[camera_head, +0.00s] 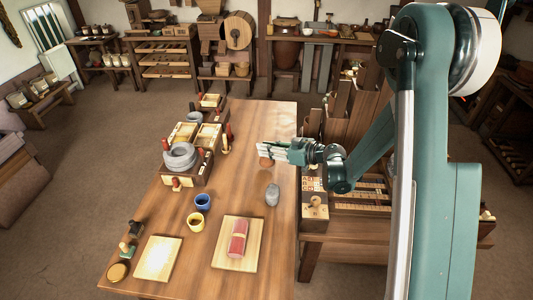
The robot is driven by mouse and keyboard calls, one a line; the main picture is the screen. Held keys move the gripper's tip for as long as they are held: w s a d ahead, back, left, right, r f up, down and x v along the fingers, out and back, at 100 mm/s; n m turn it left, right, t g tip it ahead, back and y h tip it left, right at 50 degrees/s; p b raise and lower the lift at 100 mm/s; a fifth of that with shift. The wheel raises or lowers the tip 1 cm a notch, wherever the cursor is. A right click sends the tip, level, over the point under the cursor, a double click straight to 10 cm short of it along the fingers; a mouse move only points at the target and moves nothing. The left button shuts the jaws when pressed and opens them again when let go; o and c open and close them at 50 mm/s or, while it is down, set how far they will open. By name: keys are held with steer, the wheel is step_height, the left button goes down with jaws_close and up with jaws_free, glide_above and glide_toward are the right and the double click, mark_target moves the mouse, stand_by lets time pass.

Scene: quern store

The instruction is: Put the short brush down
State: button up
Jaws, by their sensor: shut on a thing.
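My gripper (272,150) hangs over the right part of the wooden table (240,190), its pale fingers pointing left. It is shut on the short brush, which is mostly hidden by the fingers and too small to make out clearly. I cannot tell the height of the gripper above the table top.
A grey stone-like thing (272,194) stands below my gripper. A quern (180,157) and small boxes occupy the left. The table's middle is fairly clear.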

steer(key=shift+f+b, duration=0.3)
steer(key=shift+f, duration=1)
steer(key=o, duration=1.1)
steer(key=shift+d, duration=0.15)
steer(key=p+v, duration=0.2)
steer(key=v, duration=0.9)
steer(key=shift+s+d+r, duration=0.2)
steer(key=shift+s+d, duration=0.05)
steer(key=shift+d, duration=0.05)
